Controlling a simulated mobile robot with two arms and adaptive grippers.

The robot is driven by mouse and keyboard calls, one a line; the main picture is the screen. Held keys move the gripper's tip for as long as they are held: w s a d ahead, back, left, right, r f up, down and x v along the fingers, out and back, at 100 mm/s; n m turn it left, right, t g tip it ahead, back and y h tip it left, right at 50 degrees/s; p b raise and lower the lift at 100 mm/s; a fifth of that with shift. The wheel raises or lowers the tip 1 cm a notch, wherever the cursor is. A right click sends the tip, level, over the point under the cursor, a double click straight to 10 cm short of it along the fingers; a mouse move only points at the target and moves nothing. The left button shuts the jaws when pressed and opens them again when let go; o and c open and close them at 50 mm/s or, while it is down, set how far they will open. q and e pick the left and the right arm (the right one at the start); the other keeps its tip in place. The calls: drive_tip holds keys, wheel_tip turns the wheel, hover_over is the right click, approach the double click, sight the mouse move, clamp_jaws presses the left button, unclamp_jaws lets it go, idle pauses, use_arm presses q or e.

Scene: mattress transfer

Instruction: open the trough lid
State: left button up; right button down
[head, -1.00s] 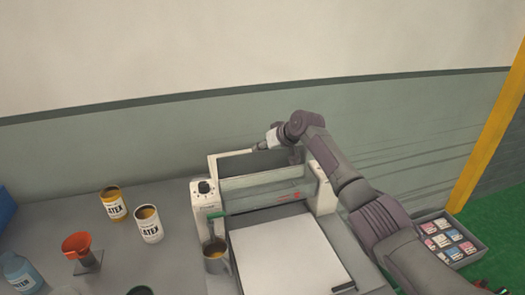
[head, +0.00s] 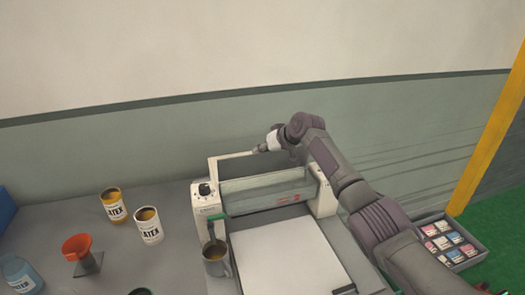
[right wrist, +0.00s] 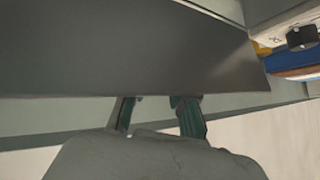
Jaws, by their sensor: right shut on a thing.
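The machine with the trough (head: 208,198) stands on the grey table against the wall. Its lid, a grey panel with a pale rim (head: 226,168), stands raised at the back of the machine. In the right wrist view the lid is a broad dark panel (right wrist: 140,62). My right gripper (head: 261,149) is at the lid's top edge, and its fingers (right wrist: 160,104) are shut on that edge. A clear strip with red print (head: 262,190) lies in front of the lid. My left gripper is not in view.
A white sheet (head: 280,256) lies in front of the machine. A grey mug (head: 216,264) stands close to its left front. A tray of small packs (head: 448,242) is at right.

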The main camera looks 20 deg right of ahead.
drive_tip(key=shift+d+f, duration=0.15)
idle(0.5)
drive_tip(key=c, duration=1.2)
unclamp_jaws()
drive_tip(key=shift+o, duration=1.1)
drive_tip(key=shift+w+f, duration=0.25)
drive_tip(key=shift+w, duration=0.1)
drive_tip(key=shift+s+d+r, duration=0.1)
drive_tip(key=shift+s+r, duration=0.35)
drive_tip(key=shift+r, duration=0.05)
drive_tip(key=v, duration=1)
drive_tip(key=shift+s+d+r, duration=0.2)
drive_tip(key=shift+d, duration=0.15)
